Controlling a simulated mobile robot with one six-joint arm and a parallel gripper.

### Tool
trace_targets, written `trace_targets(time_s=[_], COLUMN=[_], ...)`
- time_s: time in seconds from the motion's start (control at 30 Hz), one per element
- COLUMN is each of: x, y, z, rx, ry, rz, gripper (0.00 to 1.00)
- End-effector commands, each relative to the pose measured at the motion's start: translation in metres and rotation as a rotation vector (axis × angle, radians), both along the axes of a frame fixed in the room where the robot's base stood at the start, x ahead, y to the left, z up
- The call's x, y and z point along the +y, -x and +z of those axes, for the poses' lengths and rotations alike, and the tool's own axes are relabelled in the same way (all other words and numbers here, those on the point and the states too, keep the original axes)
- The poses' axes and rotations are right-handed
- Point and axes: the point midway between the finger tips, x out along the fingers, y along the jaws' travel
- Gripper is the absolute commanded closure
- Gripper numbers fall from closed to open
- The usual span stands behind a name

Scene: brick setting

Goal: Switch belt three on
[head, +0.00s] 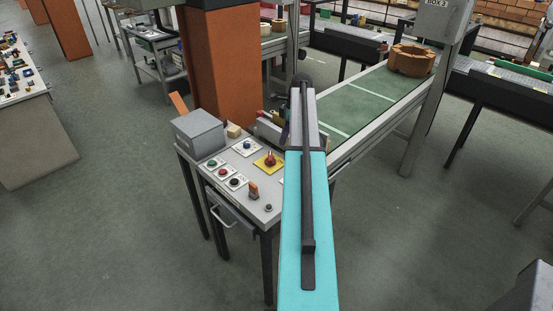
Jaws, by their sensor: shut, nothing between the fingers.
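A small control table (222,195) stands left of my arm, and its labels are too small to read. On it are a green button (212,162), a red button (223,171), a black button (235,182) and a blue control (247,145) on pale plates. A red knob (269,160) sits on a yellow plate. An orange-red switch (253,190) and a small dark knob (268,208) are near the front edge. A green belt (370,101) runs behind the table to the upper right. My teal arm covers the table's right side; my gripper cannot be made out.
A grey box (199,133) stands on the table's left end, beside a brick-coloured pillar (222,60). A brown ring-shaped part (411,60) lies on the belt near a post (428,85) marked "BOX 3". The floor (110,230) at left is clear.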

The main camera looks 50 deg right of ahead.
Motion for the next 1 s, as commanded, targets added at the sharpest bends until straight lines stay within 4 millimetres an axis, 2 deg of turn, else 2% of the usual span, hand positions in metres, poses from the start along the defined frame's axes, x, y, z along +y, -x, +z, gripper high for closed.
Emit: trace_targets(time_s=[0.63,1.0], x=[-0.01,-0.005], y=[0.009,0.004], z=[-0.006,-0.036], rx=[0.0,0.001], ry=[-0.001,-0.003], rz=[-0.02,-0.021], gripper=[1.0,1.0])
